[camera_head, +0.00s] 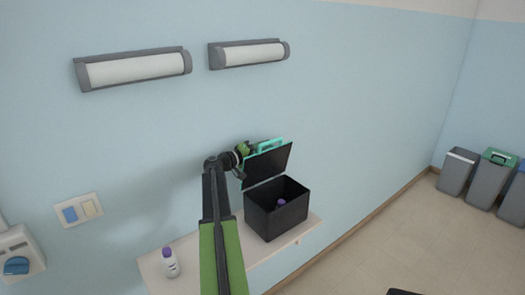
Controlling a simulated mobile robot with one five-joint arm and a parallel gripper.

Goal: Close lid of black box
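The black box (278,221) stands on a narrow white shelf against the wall, with its mouth open upward. Its lid (268,166) is raised and tilted at the back of the box, with a teal handle (270,145) at its top. A purple-capped item (281,202) shows inside the box. My gripper (249,149) is at the upper left of the raised lid, beside the handle. Its fingers are small and overlap the lid's edge, so I cannot tell whether they touch it or are open or shut.
A white bottle with a purple cap (170,262) stands on the shelf (206,266) left of the box. Wall lamps (135,69) hang above. A blue-and-cream switch plate (79,210) is at left. Grey bins (457,171) stand far right. The floor right of the shelf is largely clear.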

